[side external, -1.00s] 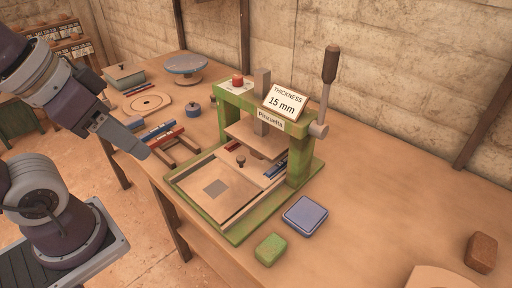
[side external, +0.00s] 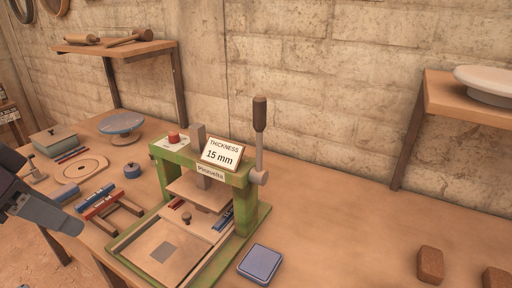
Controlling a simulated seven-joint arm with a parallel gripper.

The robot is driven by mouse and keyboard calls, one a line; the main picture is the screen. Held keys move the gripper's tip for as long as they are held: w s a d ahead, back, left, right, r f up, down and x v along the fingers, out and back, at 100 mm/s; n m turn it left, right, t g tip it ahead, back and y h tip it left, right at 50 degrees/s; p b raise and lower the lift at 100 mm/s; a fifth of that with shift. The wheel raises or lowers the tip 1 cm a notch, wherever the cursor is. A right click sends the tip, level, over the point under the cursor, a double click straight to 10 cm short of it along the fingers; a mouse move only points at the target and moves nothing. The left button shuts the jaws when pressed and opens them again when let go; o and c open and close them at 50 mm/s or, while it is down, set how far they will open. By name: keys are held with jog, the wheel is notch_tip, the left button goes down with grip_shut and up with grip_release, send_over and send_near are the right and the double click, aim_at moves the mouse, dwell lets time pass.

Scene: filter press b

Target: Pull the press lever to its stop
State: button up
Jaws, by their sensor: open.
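The press (side external: 243,222) has a green frame and stands on the bench in the side view. Its lever (side external: 259,140) has a dark brown grip and a grey shaft. The lever stands upright from a round pivot at the right end of the top beam. A wooden plate hangs under the beam, above a board on the press bed. My gripper (side external: 72,225) is at the left edge, left of the press and well apart from the lever. It is open, though its fingers are hard to tell apart, and nothing shows in it.
A "THICKNESS 15 mm" sign (side external: 222,154) and a red button (side external: 173,137) sit on the beam. A blue square tin (side external: 261,264) lies right of the press. A red and blue rack (side external: 101,204) stands left.

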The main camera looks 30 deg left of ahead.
jog(key=w+r+h, duration=0.2)
jog(key=w+r, duration=0.5)
jog(key=w, duration=0.1)
jog(key=m+g, duration=0.2)
jog(key=m, duration=0.3)
send_near(264, 114)
jog(key=f, duration=0.1)
jog(key=w+f, duration=0.2)
jog(key=f, duration=0.1)
jog(key=shift+w+a, duration=0.1)
jog(key=shift+a, duration=0.05)
jog(key=x, duration=0.5)
jog(key=shift+w+f, duration=0.2)
jog(key=shift+f, duration=0.1)
jog(key=shift+w+f+t, duration=0.25)
jog(key=shift+f+t, duration=0.05)
jog(key=shift+f, duration=0.2)
grip_shut()
